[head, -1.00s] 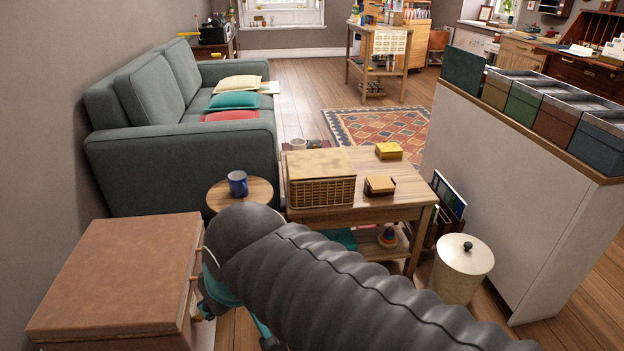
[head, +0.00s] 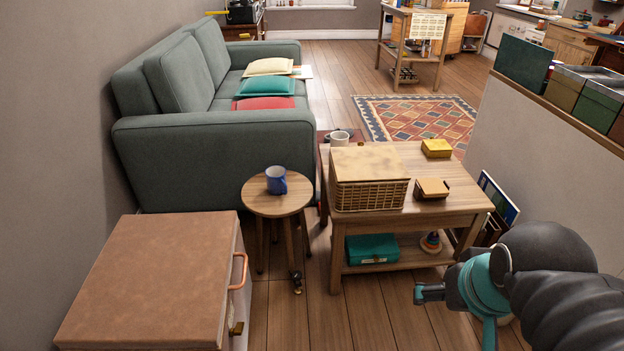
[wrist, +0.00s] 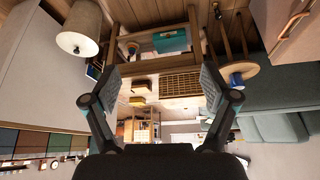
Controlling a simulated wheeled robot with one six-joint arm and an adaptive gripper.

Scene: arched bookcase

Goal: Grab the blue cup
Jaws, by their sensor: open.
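The blue cup (head: 276,180) stands upright on a small round wooden stool (head: 262,205), in front of the sofa and left of the wooden table. The cup also shows in the wrist view (wrist: 237,80), upside down there, beyond one finger. My gripper (head: 425,293) is at the lower right of the head view, in front of the table's right end and well apart from the cup. In the wrist view its two fingers (wrist: 158,88) are spread wide with nothing between them.
A wooden table (head: 430,205) carries a wicker basket (head: 370,195), a yellow box (head: 437,148) and a wooden box (head: 432,188). A brown-topped cabinet (head: 150,285) stands at the lower left. The green-grey sofa (head: 215,150) is behind the stool. Bare floor (head: 330,310) lies before the table.

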